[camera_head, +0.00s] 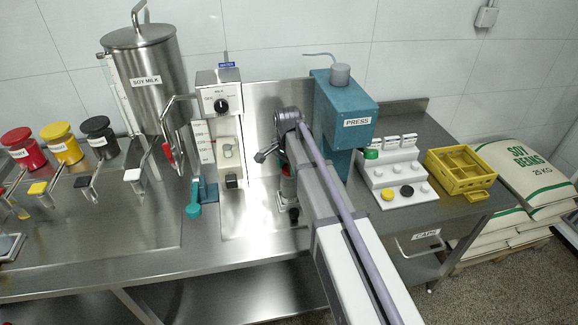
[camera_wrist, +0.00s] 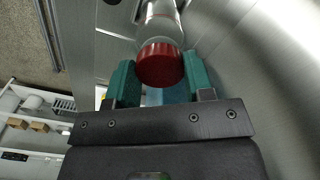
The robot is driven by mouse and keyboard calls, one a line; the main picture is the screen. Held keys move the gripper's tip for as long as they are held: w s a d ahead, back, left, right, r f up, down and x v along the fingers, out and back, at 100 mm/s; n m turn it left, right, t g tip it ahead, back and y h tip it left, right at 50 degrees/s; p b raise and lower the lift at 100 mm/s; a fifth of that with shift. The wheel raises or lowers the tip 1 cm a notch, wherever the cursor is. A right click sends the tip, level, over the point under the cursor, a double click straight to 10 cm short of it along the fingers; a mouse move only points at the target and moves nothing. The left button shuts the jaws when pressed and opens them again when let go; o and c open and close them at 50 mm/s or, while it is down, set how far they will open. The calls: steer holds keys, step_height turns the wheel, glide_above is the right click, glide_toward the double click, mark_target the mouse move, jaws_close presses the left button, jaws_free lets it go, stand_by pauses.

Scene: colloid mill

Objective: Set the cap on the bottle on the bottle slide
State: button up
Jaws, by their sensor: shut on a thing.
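My gripper (camera_wrist: 160,80) shows in the wrist view with a teal finger on each side of a red cap (camera_wrist: 160,66). The fingers are shut on the cap's sides. A pale grey cylinder (camera_wrist: 160,22) with a thin red band lies in line beyond the cap; I cannot tell whether it is the bottle or whether the cap touches it. In the head view my arm reaches to the steel counter left of the blue-green press (camera_head: 345,105). The gripper, cap and bottle are not clear there, and I cannot make out the bottle slide.
A white cap rack (camera_head: 397,185) with several caps stands right of the press, beside a yellow crate (camera_head: 462,172). The milk dispenser (camera_head: 219,110) and the soy milk tank (camera_head: 147,75) stand left of my arm.

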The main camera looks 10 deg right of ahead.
steer(key=shift+f+b, duration=0.45)
steer(key=shift+f, duration=0.05)
stand_by(0.8)
steer(key=o, duration=1.4)
steer(key=shift+r, duration=0.15)
step_height(320, 180, up, 7)
steer(key=p, duration=0.7)
